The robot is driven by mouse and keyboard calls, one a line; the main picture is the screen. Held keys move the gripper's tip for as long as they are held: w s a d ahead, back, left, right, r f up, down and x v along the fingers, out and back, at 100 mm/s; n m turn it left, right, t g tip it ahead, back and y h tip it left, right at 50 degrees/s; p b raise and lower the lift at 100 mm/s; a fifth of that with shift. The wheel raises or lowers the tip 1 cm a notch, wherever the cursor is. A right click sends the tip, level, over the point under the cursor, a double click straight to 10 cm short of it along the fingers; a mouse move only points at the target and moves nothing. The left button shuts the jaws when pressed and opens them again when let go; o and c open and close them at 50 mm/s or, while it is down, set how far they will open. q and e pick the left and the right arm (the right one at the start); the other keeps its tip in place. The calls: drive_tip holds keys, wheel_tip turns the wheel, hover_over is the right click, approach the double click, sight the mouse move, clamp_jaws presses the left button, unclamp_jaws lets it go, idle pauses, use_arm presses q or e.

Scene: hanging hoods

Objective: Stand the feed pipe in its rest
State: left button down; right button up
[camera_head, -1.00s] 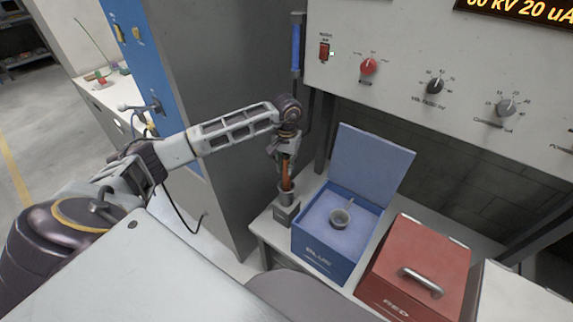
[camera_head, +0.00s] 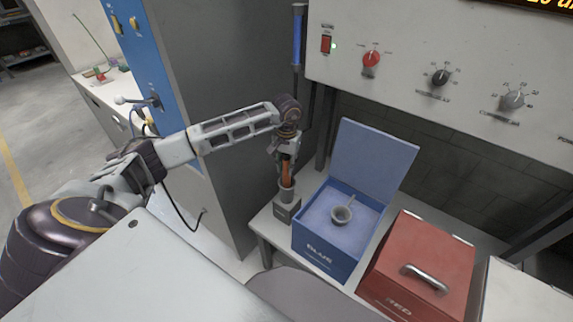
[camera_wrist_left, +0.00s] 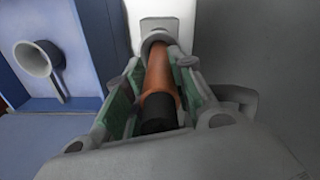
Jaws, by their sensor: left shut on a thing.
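The feed pipe (camera_head: 286,171) is a copper-orange tube, upright or nearly so in the head view. In the left wrist view the pipe (camera_wrist_left: 158,75) shows a black near end. My left gripper (camera_head: 285,168) is shut around it, with green-lined fingers (camera_wrist_left: 155,92) on both sides. The rest (camera_head: 286,211) is a grey block with a round cup on top, at the left end of the bench. The pipe's lower end meets the cup's mouth; how deep it sits is hidden. The rest also shows in the left wrist view (camera_wrist_left: 164,22). My right gripper is out of view.
An open blue box (camera_head: 322,251) stands right of the rest, its lid raised, with a small grey ladle-like cup (camera_head: 341,215) inside. A closed red box (camera_head: 425,252) with a metal handle is further right. A tall grey cabinet (camera_head: 215,110) stands close on the left.

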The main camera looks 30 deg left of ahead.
sight(287, 158)
use_arm(q)
drive_tip(key=shift+f, duration=0.4)
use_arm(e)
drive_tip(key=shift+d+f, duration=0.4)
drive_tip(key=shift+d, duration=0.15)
use_arm(q)
drive_tip(key=shift+f+b, duration=1.7)
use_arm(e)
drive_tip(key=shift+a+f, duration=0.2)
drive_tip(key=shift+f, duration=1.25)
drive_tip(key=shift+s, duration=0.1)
use_arm(q)
drive_tip(key=c, duration=1.1)
unclamp_jaws()
drive_tip(key=shift+r, duration=4)
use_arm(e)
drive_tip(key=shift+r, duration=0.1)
